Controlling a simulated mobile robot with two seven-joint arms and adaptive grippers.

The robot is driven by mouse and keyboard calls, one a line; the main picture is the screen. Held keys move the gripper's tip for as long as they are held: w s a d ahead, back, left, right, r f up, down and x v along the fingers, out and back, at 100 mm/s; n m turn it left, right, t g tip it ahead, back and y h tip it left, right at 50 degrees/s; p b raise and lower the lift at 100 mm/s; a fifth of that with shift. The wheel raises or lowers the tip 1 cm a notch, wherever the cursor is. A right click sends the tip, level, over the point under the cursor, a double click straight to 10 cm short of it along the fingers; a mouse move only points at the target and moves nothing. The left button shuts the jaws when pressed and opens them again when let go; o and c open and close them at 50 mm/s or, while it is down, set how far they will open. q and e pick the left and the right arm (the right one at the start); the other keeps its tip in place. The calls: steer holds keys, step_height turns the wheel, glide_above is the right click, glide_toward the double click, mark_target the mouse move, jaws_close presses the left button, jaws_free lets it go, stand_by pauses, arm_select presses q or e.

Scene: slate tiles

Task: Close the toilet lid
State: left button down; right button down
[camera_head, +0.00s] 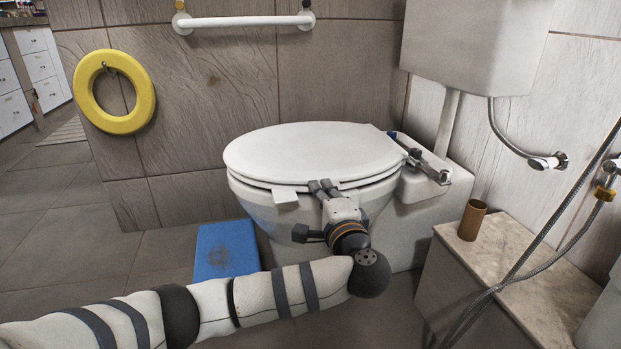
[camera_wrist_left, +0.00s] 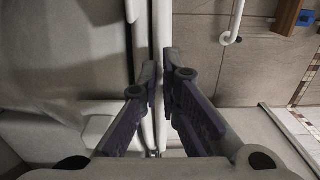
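The white toilet lid (camera_head: 310,150) lies down flat over the seat (camera_head: 375,181) on the toilet bowl (camera_head: 263,205) in the head view. My left gripper (camera_head: 322,186) is at the near front edge of the lid and seat. In the left wrist view the two fingers of my left gripper (camera_wrist_left: 160,68) are close together, with a narrow white strip showing between them. I cannot tell whether they grip that edge or only stand beside it. My right gripper is not in view.
A grey hinge bracket (camera_head: 425,162) is at the lid's back right. A brown cup (camera_head: 472,220) stands on a stone ledge (camera_head: 540,285) at right, near a shower hose (camera_head: 540,235). A blue box (camera_head: 226,249) is on the floor left of the bowl. A yellow ring (camera_head: 88,91) hangs on the wall.

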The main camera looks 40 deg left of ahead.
arm_select(q)
steer(key=shift+f, duration=0.2)
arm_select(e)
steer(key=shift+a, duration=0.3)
arm_select(q)
steer(key=shift+d, duration=0.1)
steer(key=c, duration=1.8)
jaws_free()
steer(key=shift+w+f, duration=0.15)
steer(key=shift+d, duration=0.1)
steer(key=v, duration=1.2)
